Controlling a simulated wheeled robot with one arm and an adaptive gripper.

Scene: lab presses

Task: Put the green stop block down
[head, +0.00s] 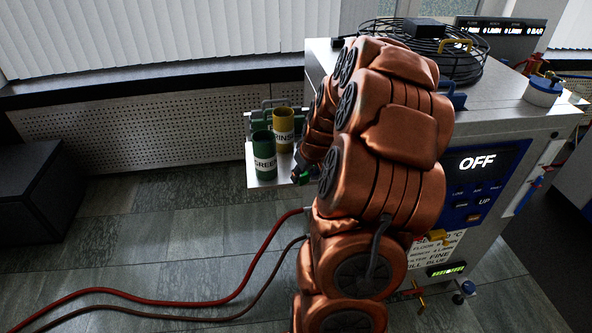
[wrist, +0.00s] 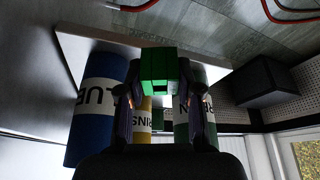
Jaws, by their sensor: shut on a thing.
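My gripper (wrist: 162,105) is shut on the green stop block (wrist: 158,66), which sits between its two fingertips in the wrist view. In the head view a small green bit of the block (head: 299,179) shows at the tip of my gripper (head: 304,170), by the right front edge of the white shelf (head: 262,182). My arm hides much of the gripper there. I cannot tell whether the block touches the shelf.
On the shelf stand a green cup (head: 264,155) and a yellow cup (head: 283,130) marked RINS. A blue cup (wrist: 92,108) shows in the wrist view. The machine (head: 490,150) reads OFF. A red hose (head: 225,297) crosses the floor.

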